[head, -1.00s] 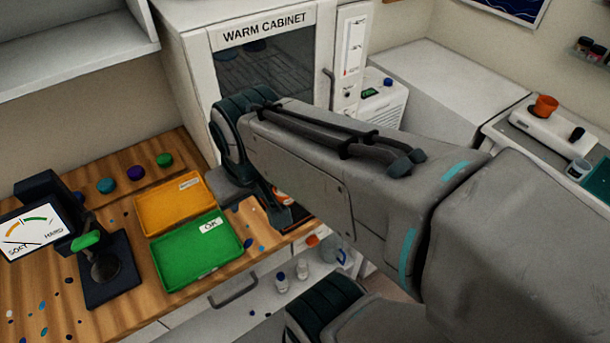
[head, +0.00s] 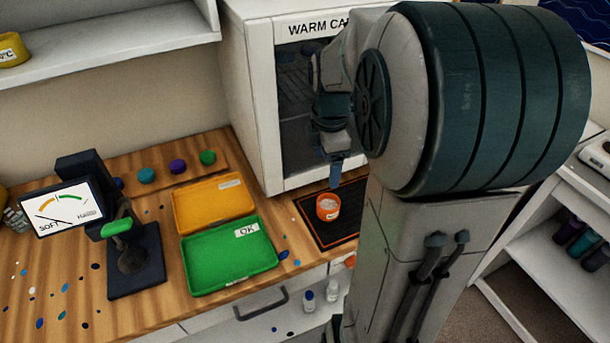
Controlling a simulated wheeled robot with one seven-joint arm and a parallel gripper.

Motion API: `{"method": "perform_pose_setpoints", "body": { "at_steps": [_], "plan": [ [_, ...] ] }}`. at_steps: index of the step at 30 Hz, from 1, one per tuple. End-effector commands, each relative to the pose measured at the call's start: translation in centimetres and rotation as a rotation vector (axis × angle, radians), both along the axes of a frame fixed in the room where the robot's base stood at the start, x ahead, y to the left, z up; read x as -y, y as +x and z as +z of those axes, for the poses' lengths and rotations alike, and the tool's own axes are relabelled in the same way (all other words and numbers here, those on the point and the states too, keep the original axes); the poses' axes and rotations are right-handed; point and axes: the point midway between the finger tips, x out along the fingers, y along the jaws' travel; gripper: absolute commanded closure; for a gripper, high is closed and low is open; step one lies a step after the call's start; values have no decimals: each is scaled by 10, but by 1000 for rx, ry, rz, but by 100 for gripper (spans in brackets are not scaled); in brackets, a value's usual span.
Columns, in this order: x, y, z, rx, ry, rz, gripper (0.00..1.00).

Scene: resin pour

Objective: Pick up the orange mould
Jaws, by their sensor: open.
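The orange mould (head: 328,207) is a small round cup with a pale label and a light filling. It stands upright on the black mat (head: 346,228) in front of the warm cabinet. My gripper (head: 335,172) is above the mould and apart from it, pointing down in front of the cabinet door. It is open, with nothing seen between its fingers; my arm hides part of it and the right part of the mat.
The warm cabinet (head: 257,110) stands behind the mat. An orange tray (head: 176,212) and a green tray (head: 187,275) marked OK lie to the left. A hardness gauge (head: 135,262) stands farther left, with several coloured discs behind the trays.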

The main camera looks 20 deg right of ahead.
Motion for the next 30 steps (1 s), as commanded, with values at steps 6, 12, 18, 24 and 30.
{"method": "perform_pose_setpoints", "body": {
  "at_steps": [6,12,18,24,30],
  "plan": [
    [18,12,-19,-36,14,178,22],
    [19,12,-44,-43,17,209,22],
    [19,12,-84,-43,17,208,22],
    [19,12,-104,-39,15,208,22],
    [16,7,-122,-43,16,207,22]
  ]
}}
